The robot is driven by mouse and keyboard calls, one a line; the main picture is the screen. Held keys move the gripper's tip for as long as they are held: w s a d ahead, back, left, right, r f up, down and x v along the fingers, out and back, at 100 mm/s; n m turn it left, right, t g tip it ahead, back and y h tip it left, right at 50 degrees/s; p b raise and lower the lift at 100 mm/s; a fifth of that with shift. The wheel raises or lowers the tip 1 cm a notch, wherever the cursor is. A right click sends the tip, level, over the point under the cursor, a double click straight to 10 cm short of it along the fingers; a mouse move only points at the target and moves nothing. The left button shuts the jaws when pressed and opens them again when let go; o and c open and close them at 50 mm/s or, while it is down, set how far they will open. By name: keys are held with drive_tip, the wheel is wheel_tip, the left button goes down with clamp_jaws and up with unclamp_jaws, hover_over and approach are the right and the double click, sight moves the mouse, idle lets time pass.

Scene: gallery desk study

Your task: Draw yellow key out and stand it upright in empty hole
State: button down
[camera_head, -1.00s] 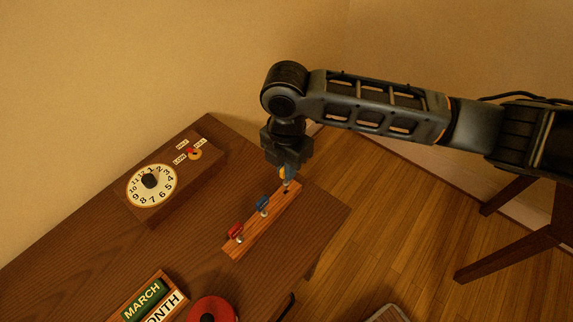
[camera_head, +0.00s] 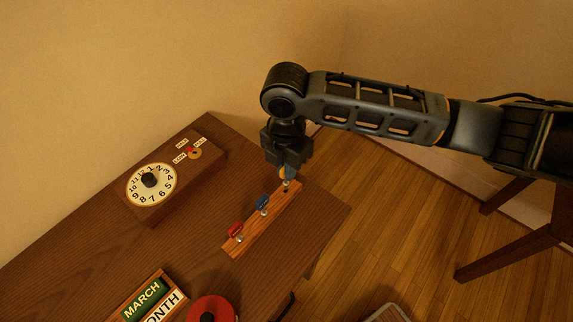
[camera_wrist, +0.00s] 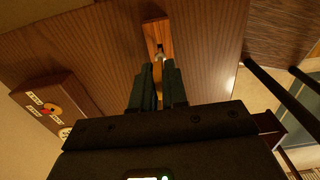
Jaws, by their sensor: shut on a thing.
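A wooden key block (camera_head: 250,227) lies near the desk's right edge. A red key (camera_head: 235,229) stands in its near end and a blue key (camera_head: 263,203) stands further along. My gripper (camera_head: 285,172) points down over the far end, shut on the yellow key (camera_head: 282,174), which is mostly hidden by the fingers. The key's metal shank shows just below them, close to a dark hole (camera_head: 286,191). I cannot tell whether its tip is inside a hole or just above. In the wrist view, both fingers (camera_wrist: 158,80) close around the key over the block (camera_wrist: 157,32).
A wooden box with a number dial (camera_head: 151,184) and a small red-and-yellow switch (camera_head: 195,153) stands to the left. A calendar block (camera_head: 143,299) and a red round object (camera_head: 213,309) sit at the front. A chair (camera_head: 510,245) is at right.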

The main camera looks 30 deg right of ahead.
drive_tip(key=shift+f+b, duration=0.9)
drive_tip(key=shift+f, duration=0.6)
drive_tip(key=c, duration=0.6)
unclamp_jaws()
drive_tip(key=shift+r, duration=0.15)
drive_tip(key=shift+r+p, duration=2.35)
drive_tip(key=shift+r, duration=0.35)
drive_tip(key=shift+r+p, duration=0.45)
drive_tip(key=shift+r, duration=0.75)
